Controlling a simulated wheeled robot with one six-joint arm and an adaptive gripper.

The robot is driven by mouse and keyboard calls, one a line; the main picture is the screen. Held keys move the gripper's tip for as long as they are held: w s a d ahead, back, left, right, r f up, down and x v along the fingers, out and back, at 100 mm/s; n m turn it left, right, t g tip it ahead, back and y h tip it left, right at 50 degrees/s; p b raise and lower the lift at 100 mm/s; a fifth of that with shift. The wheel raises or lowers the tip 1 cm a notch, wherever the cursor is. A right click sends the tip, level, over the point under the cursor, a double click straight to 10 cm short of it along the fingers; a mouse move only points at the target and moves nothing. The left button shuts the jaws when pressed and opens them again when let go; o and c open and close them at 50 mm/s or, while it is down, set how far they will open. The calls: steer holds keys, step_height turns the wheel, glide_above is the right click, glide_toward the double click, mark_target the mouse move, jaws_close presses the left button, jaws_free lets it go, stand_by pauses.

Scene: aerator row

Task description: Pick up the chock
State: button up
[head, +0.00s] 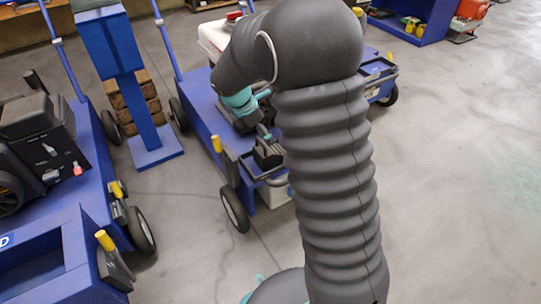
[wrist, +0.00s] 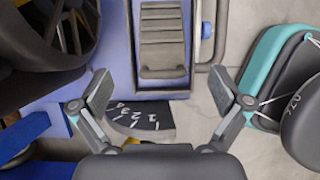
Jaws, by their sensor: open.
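What looks like the chock (wrist: 163,42) is a dark grey, ribbed block in the wrist view. It lies in a narrow blue-edged tray (wrist: 165,95) at the top centre. My gripper (wrist: 161,90) is open and empty, its two fingers spread wide on either side of the tray's near end. The chock is farther up the picture than the fingertips, apart from them. In the head view a dark block (head: 267,153), likely the same chock, sits at the near end of the middle blue cart (head: 205,110). My arm partly hides that area.
A dark numbered dial plate (wrist: 145,122) shows below the tray, between my fingers. A large black wheel-like part (wrist: 50,30) is close at left. In the head view, another blue cart (head: 95,190) stands left, beside a blue post (head: 130,105). Grey floor at right is clear.

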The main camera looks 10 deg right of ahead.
mark_target(270, 148)
steer(key=x, duration=0.4)
steer(key=shift+a+b+x, duration=0.2)
steer(key=shift+b+x, duration=0.8)
steer(key=shift+x, duration=1.55)
steer(key=shift+s, duration=0.15)
steer(key=shift+c, duration=0.3)
steer(key=c, duration=1.6)
